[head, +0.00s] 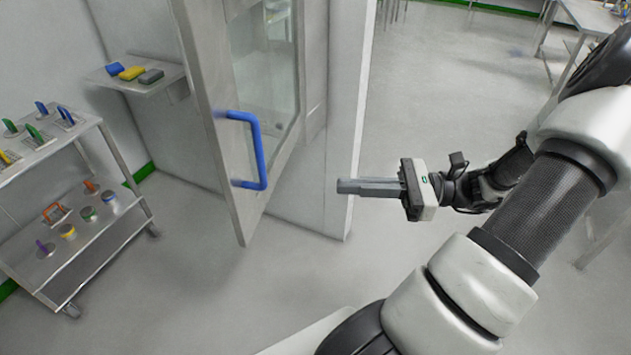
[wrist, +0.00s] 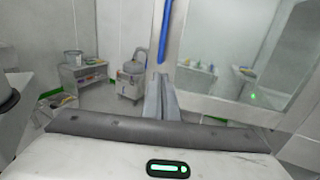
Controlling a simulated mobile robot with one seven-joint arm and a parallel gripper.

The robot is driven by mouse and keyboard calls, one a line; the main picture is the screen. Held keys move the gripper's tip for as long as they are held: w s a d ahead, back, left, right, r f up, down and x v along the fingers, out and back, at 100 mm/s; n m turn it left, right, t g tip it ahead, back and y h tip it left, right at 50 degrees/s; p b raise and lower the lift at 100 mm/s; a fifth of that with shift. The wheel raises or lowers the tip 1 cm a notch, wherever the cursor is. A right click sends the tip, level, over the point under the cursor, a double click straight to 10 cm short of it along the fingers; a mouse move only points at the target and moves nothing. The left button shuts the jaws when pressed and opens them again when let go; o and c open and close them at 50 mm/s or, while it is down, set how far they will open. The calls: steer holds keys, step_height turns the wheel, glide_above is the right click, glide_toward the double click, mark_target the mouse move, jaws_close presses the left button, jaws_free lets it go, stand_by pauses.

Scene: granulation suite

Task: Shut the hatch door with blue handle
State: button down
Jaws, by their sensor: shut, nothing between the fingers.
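The hatch door (head: 222,150) stands ajar in the head view, a pale framed panel with a glass window (head: 262,75). Its blue handle (head: 258,150) is a vertical bar on the near face. My gripper (head: 340,186) is shut and empty, pointing left, to the right of the handle and apart from it in the picture. In the wrist view the shut fingers (wrist: 160,80) point forward, with the blue handle (wrist: 166,30) just above their tips. The door's window (wrist: 225,60) fills the right of that view.
A steel cart (head: 75,235) with coloured tools and small containers stands at the left. A wall shelf (head: 165,80) holds blue, yellow and dark blocks. A pale post (head: 350,120) stands beside the door. The floor between cart and arm is clear.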

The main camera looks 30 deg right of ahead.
steer(key=x, duration=1.3)
steer(key=shift+a, duration=0.1)
